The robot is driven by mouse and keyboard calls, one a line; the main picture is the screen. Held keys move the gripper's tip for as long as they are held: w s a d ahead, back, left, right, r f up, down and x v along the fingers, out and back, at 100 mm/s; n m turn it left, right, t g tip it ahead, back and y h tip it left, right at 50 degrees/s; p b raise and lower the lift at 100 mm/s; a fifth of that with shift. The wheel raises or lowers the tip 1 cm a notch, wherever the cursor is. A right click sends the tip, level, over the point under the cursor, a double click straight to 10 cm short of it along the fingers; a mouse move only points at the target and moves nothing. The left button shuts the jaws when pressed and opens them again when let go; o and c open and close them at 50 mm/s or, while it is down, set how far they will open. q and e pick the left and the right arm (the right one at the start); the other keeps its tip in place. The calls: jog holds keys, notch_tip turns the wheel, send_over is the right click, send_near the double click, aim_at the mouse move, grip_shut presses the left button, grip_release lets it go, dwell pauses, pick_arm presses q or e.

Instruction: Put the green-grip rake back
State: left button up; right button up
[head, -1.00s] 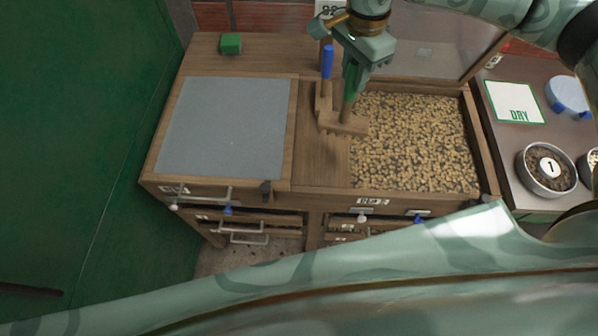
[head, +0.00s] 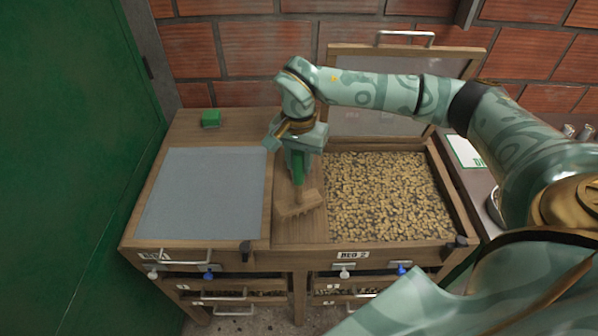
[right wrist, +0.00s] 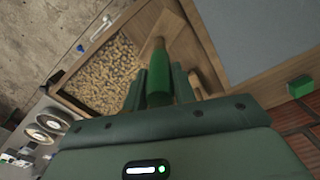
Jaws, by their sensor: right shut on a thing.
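My right gripper (head: 299,160) is shut on the green-grip rake (head: 299,204) and holds it roughly upright, head down. Its wooden toothed head is over the wooden strip (head: 285,235) between the two beds; I cannot tell whether it touches. In the right wrist view the green grip (right wrist: 159,78) sits between the fingers, with the wooden shaft beyond it. A blue-grip rake seen earlier beside it is largely or wholly hidden by my gripper now. My left gripper is not in view.
The bean-filled bed (head: 390,198) lies right of the strip, its hinged lid (head: 372,122) raised behind. A grey panel (head: 205,195) covers the left bed. A green block (head: 211,118) sits at the back left. Drawers with handles are below. A green wall (head: 75,180) stands at left.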

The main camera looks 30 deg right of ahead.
jog(key=shift+w+d+f, duration=0.4)
jog(key=shift+w+f, duration=0.15)
jog(key=shift+f, duration=0.25)
jog(key=shift+w+d+f, duration=0.1)
jog(key=shift+f, duration=0.8)
jog(key=shift+w+d+f, duration=0.1)
jog(key=shift+f, duration=0.75)
jog(key=o, duration=1)
jog(key=shift+f, duration=0.15)
notch_tip(320, 180, up, 12)
jog(key=shift+r+p, duration=0.15)
jog(key=shift+p, duration=0.2)
jog(key=shift+a, duration=0.15)
